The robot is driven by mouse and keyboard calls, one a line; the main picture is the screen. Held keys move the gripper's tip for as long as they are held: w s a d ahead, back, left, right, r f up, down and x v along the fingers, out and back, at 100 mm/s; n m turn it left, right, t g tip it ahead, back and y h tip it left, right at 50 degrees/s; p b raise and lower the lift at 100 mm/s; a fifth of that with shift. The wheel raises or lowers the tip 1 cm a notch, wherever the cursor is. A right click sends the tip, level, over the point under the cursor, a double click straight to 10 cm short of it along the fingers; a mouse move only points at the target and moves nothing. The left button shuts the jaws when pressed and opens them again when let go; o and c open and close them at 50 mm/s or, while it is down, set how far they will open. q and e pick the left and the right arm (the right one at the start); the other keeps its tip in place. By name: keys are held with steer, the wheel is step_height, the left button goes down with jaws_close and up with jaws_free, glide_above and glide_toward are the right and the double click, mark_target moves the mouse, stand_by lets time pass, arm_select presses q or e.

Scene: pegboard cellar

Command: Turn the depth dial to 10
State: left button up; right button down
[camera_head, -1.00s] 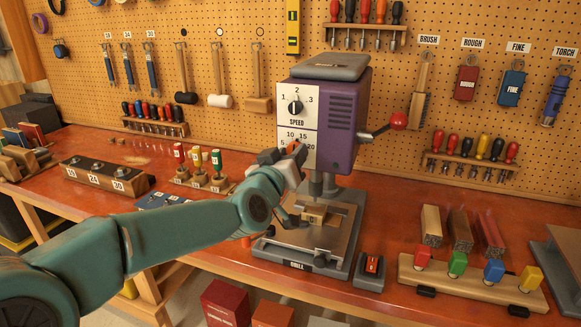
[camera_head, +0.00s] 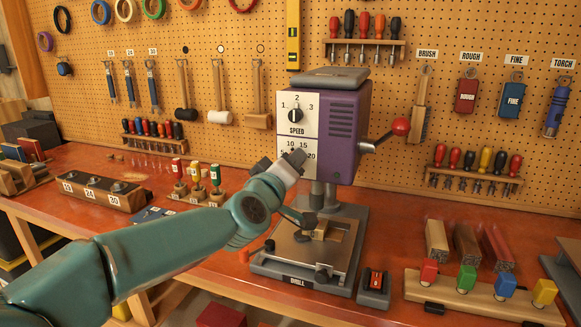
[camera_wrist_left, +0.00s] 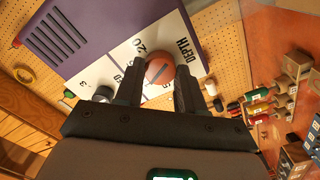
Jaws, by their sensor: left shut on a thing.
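The purple drill press (camera_head: 343,125) stands on the bench, with a white front panel that holds the speed dial (camera_head: 295,115) above and the depth scale below. The speed pointer stands near 2. My right gripper is not in view.
The feed lever with a red knob (camera_head: 401,126) juts out right of the press. A small switch box (camera_head: 374,287) stands at the base's right. Coloured blocks on a wooden rack (camera_head: 485,297) lie front right.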

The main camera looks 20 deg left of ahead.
arm_select(q)
steer(key=o, duration=1)
steer(key=shift+s, duration=0.1)
steer(key=shift+o, duration=0.2)
steer(key=s, duration=1.6)
steer(key=shift+s+a, duration=0.15)
steer(key=shift+a, duration=0.25)
steer(key=shift+f, duration=0.1)
